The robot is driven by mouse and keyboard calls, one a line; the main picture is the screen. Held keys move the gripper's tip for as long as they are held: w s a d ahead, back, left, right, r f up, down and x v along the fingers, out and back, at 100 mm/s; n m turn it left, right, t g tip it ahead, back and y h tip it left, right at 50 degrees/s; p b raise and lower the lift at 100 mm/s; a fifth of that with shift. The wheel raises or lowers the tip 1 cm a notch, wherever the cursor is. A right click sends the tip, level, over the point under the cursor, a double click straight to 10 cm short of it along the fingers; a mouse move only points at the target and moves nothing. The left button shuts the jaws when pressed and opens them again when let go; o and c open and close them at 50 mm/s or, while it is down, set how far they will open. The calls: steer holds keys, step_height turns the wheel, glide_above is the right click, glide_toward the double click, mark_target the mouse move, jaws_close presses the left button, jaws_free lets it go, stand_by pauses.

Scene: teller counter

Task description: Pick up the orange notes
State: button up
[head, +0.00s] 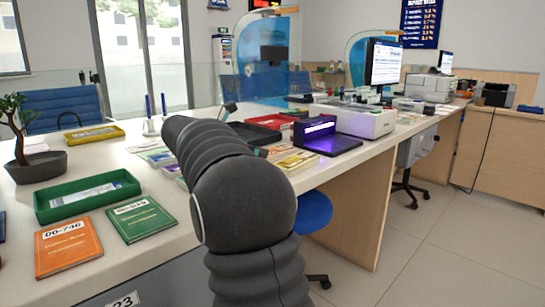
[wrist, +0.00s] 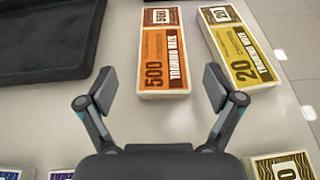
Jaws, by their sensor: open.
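The orange notes (wrist: 165,50) are a bundle marked 500, lying flat on the pale counter in the wrist view. They lie ahead of my gripper (wrist: 160,88), roughly in line with the gap between its fingers. The fingers are spread wide, with nothing between them. A yellow bundle marked 20 (wrist: 242,47) lies just right of the orange notes, slightly angled, with a narrow gap between.
A black tray (wrist: 45,75) lies left of the orange notes. Another yellow-brown bundle (wrist: 283,167) is at the lower right, near the counter's edge. In the head view, a dark device with a purple glow (head: 325,143) stands beyond the notes. A green tray (head: 88,195) is at left.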

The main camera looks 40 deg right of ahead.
steer(key=shift+b+x, duration=0.4)
steer(key=shift+x, duration=2.45)
steer(key=shift+s+r, duration=0.1)
steer(key=shift+s, duration=0.1)
steer(key=c, duration=1.3)
